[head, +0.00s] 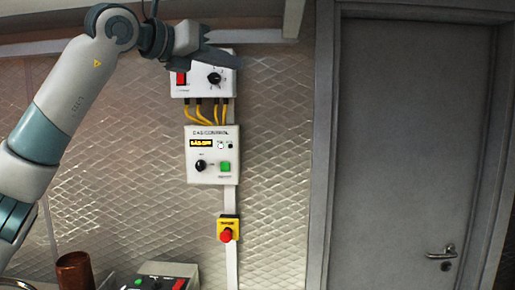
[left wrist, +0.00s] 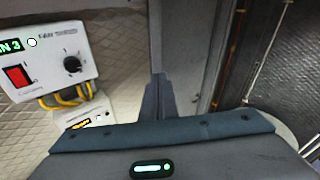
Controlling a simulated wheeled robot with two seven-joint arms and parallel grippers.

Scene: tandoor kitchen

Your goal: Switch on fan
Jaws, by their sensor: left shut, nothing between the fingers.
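The fan control box (head: 197,85) is a white panel on the tiled wall, with a red rocker switch (head: 181,78) at its left and a black knob (head: 214,78) at its right. My left gripper (head: 228,58) is shut and empty, in front of the box's top edge, and hides the upper part. In the left wrist view the box (left wrist: 45,65) shows at upper left, with the red switch (left wrist: 18,76), the knob (left wrist: 72,64), "fan speed" lettering and a partly cut-off green display. The shut fingers (left wrist: 158,85) are right of the box there. I cannot tell whether they touch it.
Yellow cables (head: 205,112) run down to a gas control box (head: 212,155) with a green button. A red emergency button (head: 227,229) is lower down. A grey door (head: 412,140) stands at right. A copper-coloured cup (head: 74,272) and another control panel (head: 160,278) are at lower left.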

